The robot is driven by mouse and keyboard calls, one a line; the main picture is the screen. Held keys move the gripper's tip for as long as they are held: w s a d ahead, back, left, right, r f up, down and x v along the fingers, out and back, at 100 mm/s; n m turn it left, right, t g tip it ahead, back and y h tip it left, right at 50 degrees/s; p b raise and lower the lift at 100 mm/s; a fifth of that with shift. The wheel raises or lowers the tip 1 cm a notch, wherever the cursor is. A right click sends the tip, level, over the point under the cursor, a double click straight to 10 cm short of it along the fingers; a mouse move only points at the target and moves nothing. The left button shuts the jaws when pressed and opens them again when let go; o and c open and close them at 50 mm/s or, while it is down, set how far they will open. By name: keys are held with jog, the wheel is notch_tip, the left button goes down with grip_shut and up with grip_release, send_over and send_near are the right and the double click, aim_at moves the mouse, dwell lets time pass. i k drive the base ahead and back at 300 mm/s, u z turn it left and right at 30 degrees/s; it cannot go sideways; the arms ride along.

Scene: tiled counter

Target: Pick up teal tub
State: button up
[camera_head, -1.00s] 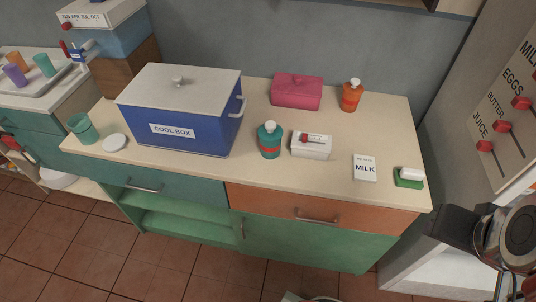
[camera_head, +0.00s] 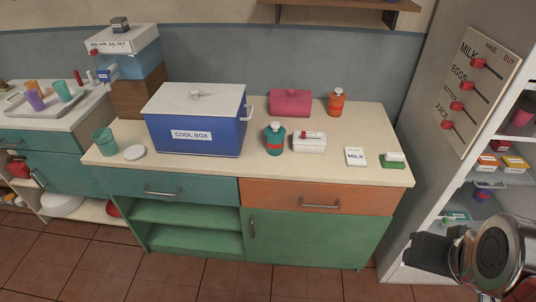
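A teal tub (camera_head: 104,142), open at the top, stands at the left end of the cream counter. A round white lid (camera_head: 134,152) lies flat beside it, to its right. A teal bottle (camera_head: 274,142) with a white cap and a red band stands right of the cool box, and a teal cup (camera_head: 62,91) stands on the tray at far left. At the lower right is my arm with a dark part at its end that looks like my gripper (camera_head: 428,254). It is far from the tub, and its fingers cannot be made out.
The blue cool box (camera_head: 195,140) stands right of the tub. A white box (camera_head: 309,143), pink box (camera_head: 290,104), orange bottle (camera_head: 336,103), milk card (camera_head: 355,157) and green-white block (camera_head: 393,160) stand farther right. A shelf unit (camera_head: 460,200) borders the right. Tiled floor (camera_head: 200,282) is clear in front.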

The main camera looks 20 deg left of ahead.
aim_at(274, 146)
jog(key=k, duration=1.15)
jog(key=u, duration=1.55)
jog(key=i, duration=1.65)
